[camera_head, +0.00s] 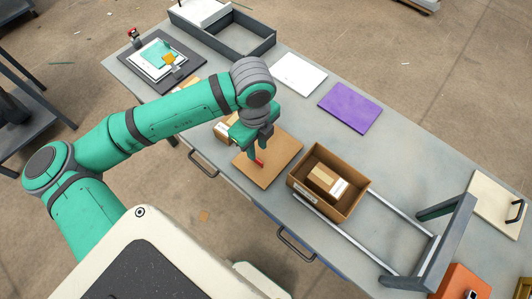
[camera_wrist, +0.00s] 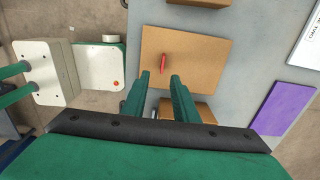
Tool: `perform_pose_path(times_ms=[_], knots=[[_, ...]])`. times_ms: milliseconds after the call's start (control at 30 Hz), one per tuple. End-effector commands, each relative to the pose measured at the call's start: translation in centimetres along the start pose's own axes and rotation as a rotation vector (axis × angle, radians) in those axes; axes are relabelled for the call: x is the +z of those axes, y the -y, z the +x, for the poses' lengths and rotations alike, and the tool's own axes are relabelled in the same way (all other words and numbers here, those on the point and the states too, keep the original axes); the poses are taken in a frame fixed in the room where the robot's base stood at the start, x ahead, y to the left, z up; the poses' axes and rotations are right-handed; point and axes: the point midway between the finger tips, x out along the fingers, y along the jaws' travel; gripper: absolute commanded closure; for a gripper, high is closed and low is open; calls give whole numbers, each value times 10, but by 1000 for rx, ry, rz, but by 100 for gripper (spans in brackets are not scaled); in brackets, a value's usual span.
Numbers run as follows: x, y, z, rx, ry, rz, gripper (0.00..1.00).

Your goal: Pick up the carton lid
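The carton lid (camera_head: 278,165) is a flat brown square with a small upright red handle (camera_head: 259,162). It lies on the grey table, left of the open carton in the head view. In the wrist view the lid (camera_wrist: 205,58) fills the upper middle, with its red handle (camera_wrist: 163,64) near its centre-left. My gripper (camera_head: 254,154) is over the lid, close to the handle. In the wrist view its two green fingers (camera_wrist: 160,82) are spread apart, with the handle showing just beyond the gap between them. Whether the fingertips are level with the handle is hard to tell.
An open carton (camera_head: 304,193) with a small box inside stands right of the lid, by metal rails and a grey frame (camera_head: 450,243). Another small box (camera_head: 223,129) is partly hidden behind my gripper. Purple (camera_head: 350,107) and white (camera_head: 300,74) panels lie farther back.

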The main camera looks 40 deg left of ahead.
Motion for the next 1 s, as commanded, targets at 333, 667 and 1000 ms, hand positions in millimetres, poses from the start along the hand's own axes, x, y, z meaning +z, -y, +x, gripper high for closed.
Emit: perform_pose_path(times_ms=[333,667,1000], knots=[[0,1,33,-2,-1,-2,73],[-1,4,74,-2,-2,-4,73],[-1,5,82,-4,0,-4,73]])
